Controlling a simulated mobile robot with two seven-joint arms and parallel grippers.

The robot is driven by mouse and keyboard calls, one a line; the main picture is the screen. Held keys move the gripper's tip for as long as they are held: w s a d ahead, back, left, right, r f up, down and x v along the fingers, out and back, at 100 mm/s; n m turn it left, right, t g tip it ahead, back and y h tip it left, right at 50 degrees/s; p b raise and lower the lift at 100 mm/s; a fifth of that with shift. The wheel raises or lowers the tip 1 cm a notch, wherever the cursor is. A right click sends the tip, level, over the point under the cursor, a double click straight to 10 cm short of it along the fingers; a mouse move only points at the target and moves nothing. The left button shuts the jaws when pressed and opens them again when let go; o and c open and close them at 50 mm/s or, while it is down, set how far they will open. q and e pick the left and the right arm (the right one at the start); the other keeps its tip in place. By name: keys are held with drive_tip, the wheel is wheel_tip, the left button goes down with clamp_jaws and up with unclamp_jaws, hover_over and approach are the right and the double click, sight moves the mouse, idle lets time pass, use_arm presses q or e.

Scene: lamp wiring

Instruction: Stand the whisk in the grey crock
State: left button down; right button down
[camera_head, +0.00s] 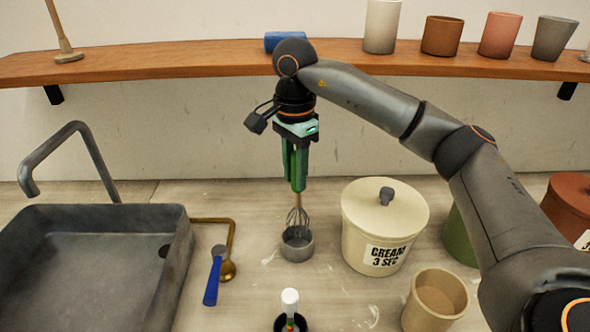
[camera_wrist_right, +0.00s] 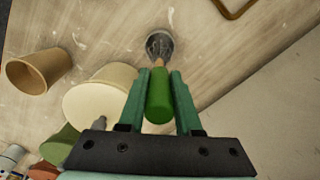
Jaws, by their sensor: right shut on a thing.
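My right gripper (camera_head: 297,187) points straight down over the counter and is shut on the green handle of the whisk (camera_head: 297,217). The whisk hangs upright, wires down. The small grey crock (camera_head: 297,252) stands on the counter directly below. The lower wires overlap the crock's mouth and seem to reach into it; its base inside is hidden. In the right wrist view the green whisk handle (camera_wrist_right: 159,97) sits between my two fingers, with the wires over the crock's opening. My left gripper is not in view.
A cream lidded canister (camera_head: 352,240) stands just right of the crock, with a tan cup (camera_head: 436,300) in front. A blue-handled tap (camera_head: 213,280) and the grey sink (camera_head: 190,240) are at left. A dark holder with a white-tipped item (camera_head: 290,300) stands in front.

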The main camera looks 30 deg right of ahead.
sight(295, 191)
drive_tip(key=shift+f+b, duration=1.4)
drive_tip(key=shift+f, duration=0.85)
drive_tip(key=shift+f+b, duration=0.4)
drive_tip(key=shift+f, duration=0.25)
drive_tip(key=c, duration=0.5)
unclamp_jaws()
drive_tip(key=shift+r, duration=0.1)
wheel_tip(295, 191, up, 5)
drive_tip(key=shift+r, duration=0.2)
wheel_tip(295, 191, up, 7)
drive_tip(key=shift+r+p, duration=0.1)
drive_tip(key=shift+p, duration=1.1)
